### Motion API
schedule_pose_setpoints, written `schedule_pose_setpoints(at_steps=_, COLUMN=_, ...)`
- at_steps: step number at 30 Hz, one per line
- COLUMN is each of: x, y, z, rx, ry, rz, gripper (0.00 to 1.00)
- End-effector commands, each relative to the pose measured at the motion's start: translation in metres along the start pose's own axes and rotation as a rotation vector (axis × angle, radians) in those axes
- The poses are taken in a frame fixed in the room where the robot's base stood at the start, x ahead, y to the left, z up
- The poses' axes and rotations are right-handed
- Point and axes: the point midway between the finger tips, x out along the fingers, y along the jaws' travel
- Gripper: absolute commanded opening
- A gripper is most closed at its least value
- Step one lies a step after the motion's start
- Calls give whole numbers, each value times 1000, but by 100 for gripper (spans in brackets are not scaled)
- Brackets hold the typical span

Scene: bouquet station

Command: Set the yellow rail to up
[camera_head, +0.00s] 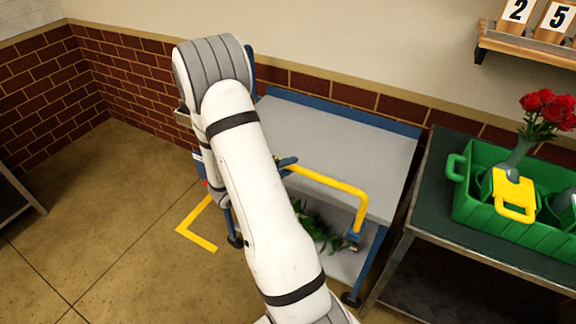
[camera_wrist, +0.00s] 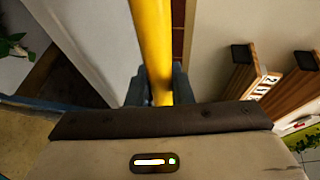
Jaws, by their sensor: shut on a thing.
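The yellow rail (camera_head: 335,181) is on the grey cart (camera_head: 340,140). In the head view its bar crosses in front of the grey top, then bends down at the right to a blue bracket near the cart's right front leg. Its left part is hidden behind my arm. In the wrist view the rail (camera_wrist: 151,40) runs down between the dark fingers of my gripper (camera_wrist: 160,86), which is shut on it. In the head view my arm covers most of the gripper.
Green stems and leaves (camera_head: 315,226) lie on the cart's lower shelf. At the right, a dark table (camera_head: 430,205) holds a green crate (camera_head: 470,205) with a vase of red roses (camera_head: 545,110) and a yellow tag. A number shelf hangs above. Open floor lies left.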

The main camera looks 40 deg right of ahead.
Motion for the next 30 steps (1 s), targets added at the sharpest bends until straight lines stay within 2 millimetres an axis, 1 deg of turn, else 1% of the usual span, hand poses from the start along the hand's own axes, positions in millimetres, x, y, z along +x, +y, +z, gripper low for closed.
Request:
schedule_pose_setpoints(at_steps=1, x=0, y=-7, z=1, rx=5, ry=1, rz=-12, gripper=0)
schedule_pose_setpoints(at_steps=8, x=0, y=-7, z=2, rx=8, ry=0, rz=-15, gripper=0)
schedule_pose_setpoints(at_steps=9, x=0, y=-7, z=2, rx=8, ry=0, rz=-15, gripper=22)
schedule_pose_setpoints(at_steps=16, x=0, y=-6, z=1, rx=6, ry=0, rz=-11, gripper=41)
schedule_pose_setpoints(at_steps=24, x=-2, y=-4, z=1, rx=4, ry=-1, rz=-9, gripper=41)
schedule_pose_setpoints(at_steps=26, x=-7, y=-4, z=2, rx=4, ry=-2, rz=-9, gripper=41)
schedule_pose_setpoints(at_steps=30, x=-28, y=-4, z=2, rx=4, ry=-4, rz=-9, gripper=41)
